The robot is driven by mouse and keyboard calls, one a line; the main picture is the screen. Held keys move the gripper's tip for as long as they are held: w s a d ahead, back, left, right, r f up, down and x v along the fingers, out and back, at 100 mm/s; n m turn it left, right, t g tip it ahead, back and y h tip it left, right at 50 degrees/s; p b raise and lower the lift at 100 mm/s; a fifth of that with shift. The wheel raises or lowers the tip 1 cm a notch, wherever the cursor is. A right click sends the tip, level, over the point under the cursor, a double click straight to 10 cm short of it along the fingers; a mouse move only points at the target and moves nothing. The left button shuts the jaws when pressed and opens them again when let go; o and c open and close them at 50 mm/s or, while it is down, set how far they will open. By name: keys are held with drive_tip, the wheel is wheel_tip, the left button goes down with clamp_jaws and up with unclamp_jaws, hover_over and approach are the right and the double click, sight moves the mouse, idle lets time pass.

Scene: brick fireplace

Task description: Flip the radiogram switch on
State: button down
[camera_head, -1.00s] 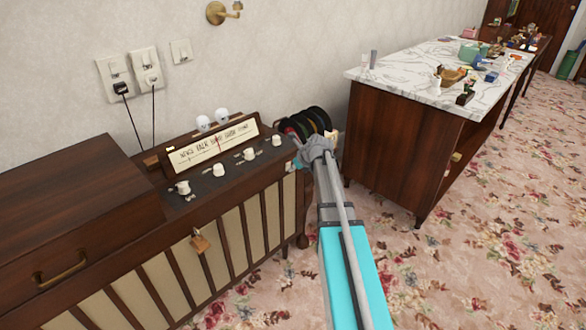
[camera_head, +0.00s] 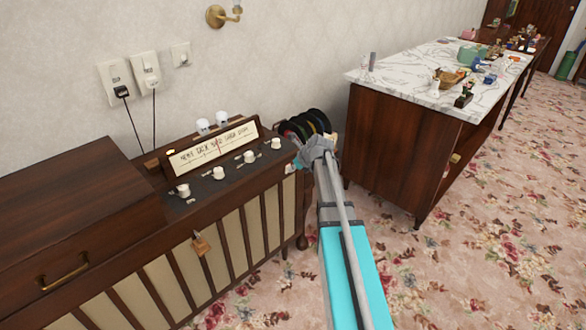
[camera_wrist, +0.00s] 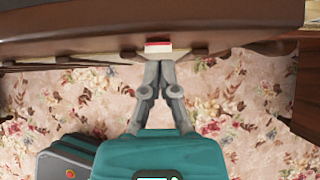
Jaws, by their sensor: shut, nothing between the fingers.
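The radiogram (camera_head: 240,205) is a dark wooden cabinet with cream slatted panels, a lettered dial (camera_head: 213,150) and several white knobs on its top panel. In the wrist view, a small red and white switch (camera_wrist: 158,46) sits at the edge of the dark wood. My gripper (camera_wrist: 161,58) is shut and empty, its tips right at the switch's lower side; I cannot tell whether they touch.
A marble-topped counter (camera_head: 405,75) with small items stands to the right. Dark discs (camera_head: 310,122) stand in a rack behind my gripper. Wall sockets (camera_head: 117,82) with plugged cords are above the radiogram. Floral carpet (camera_head: 470,240) is open at right.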

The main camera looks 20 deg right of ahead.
drive_tip(key=s+d+r+p, duration=0.4)
drive_tip(key=s+r+p, duration=0.1)
drive_tip(key=s, duration=0.5)
drive_tip(key=shift+s+r+p, duration=0.35)
drive_tip(key=shift+r+p, duration=0.05)
drive_tip(key=shift+a, duration=0.1)
idle(0.4)
